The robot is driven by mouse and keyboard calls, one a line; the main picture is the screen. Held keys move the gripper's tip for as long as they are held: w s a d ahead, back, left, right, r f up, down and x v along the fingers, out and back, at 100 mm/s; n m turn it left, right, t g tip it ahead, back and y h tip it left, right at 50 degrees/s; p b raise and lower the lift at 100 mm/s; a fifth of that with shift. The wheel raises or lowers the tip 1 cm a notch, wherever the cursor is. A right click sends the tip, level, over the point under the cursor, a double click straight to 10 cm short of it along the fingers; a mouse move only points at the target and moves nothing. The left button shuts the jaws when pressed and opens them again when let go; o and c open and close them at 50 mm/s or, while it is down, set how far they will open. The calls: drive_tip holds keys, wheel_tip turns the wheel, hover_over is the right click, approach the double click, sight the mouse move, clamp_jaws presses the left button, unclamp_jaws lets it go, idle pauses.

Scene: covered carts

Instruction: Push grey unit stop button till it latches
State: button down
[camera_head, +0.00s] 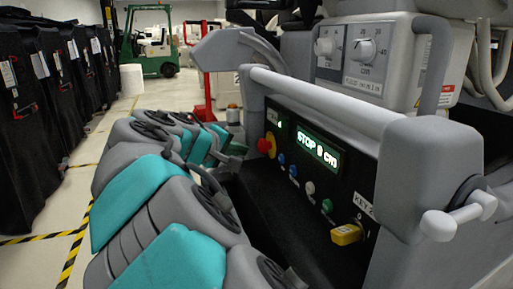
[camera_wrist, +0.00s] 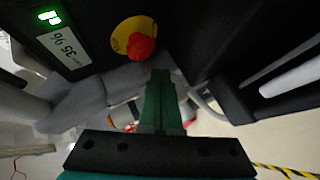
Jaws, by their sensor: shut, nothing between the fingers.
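The grey unit (camera_head: 330,115) stands on the right in the head view, with a black control panel on its side. Its stop button (camera_head: 267,145) is a red knob on a yellow collar at the panel's far left end. In the wrist view the red stop button (camera_wrist: 141,47) shows just above the fingertips. My gripper (camera_wrist: 160,75) is shut and empty, its green fingers pointing up toward the button. In the wrist view the tips appear just below the red knob; I cannot tell whether they touch it. In the head view my arm hides part of the area left of the panel.
A lit green display (camera_head: 319,152) reads STOP. Coloured small buttons and a yellow key tag (camera_head: 346,235) sit along the panel. A grey handle bar (camera_head: 320,105) runs above it. Black covered carts (camera_head: 30,120) line the left; a green forklift (camera_head: 150,45) stands behind.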

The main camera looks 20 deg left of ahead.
drive_tip(key=shift+s+a, duration=1.5)
drive_tip(key=shift+a, duration=0.25)
drive_tip(key=shift+d, duration=0.1)
